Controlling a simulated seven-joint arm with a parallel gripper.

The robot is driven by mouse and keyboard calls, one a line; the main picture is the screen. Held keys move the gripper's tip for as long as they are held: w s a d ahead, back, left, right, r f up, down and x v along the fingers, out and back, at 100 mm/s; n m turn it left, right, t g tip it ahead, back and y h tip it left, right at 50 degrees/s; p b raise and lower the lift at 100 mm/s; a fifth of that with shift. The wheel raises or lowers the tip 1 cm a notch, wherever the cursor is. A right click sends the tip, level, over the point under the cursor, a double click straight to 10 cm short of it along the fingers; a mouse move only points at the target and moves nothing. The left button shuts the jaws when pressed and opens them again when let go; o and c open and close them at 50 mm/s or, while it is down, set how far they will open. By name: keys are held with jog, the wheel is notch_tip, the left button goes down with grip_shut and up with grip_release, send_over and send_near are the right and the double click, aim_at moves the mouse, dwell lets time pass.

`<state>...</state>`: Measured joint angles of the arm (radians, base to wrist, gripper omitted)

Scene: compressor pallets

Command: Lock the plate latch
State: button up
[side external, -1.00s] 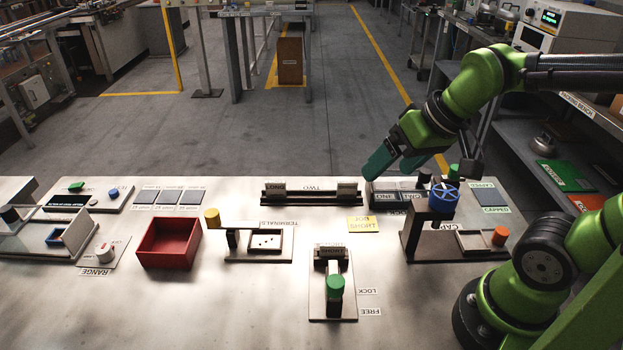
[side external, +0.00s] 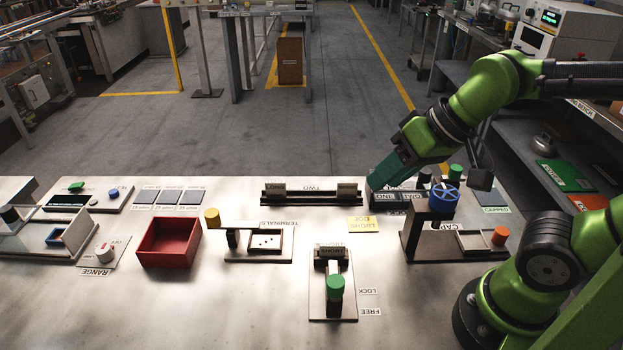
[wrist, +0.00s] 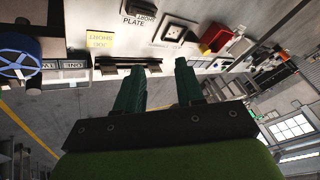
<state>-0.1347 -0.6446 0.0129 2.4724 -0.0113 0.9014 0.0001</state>
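My gripper (side external: 380,184) is above the table's back right, well behind and right of the latch. In the wrist view its fingers (wrist: 158,82) are apart with nothing between them. The knob is out of the wrist view.
A blue handwheel (side external: 444,197) on a raised stand is right of my gripper. A dark rail (side external: 311,198) lies to its left. A terminals fixture (side external: 262,242) and a red bin (side external: 169,243) stand left of the latch.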

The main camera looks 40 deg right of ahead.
jog(key=a+f+n+g, duration=0.1)
jog(key=a+n, duration=0.2)
jog(key=a, duration=0.1)
jog(key=a+f+n+g, duration=0.1)
jog(key=a+n, duration=0.2)
jog(key=a+f+n+g+h, duration=0.1)
jog(key=a+n+g, duration=0.1)
jog(key=a+n, duration=0.1)
jog(key=shift+s+a, duration=0.1)
jog(key=shift+a, duration=0.7)
grip_shut()
jog(key=s+a+n+h, duration=0.1)
jog(key=a+n+h, duration=0.2)
jog(key=a+n, duration=0.2)
jog(key=s+a+f+n+h, duration=0.1)
jog(key=s+a+n+h, duration=0.1)
jog(key=a+n, duration=0.4)
jog(key=n, duration=0.4)
jog(key=shift+f+g+h, duration=0.15)
jog(key=shift+g+h, duration=0.15)
jog(key=shift+h, duration=0.1)
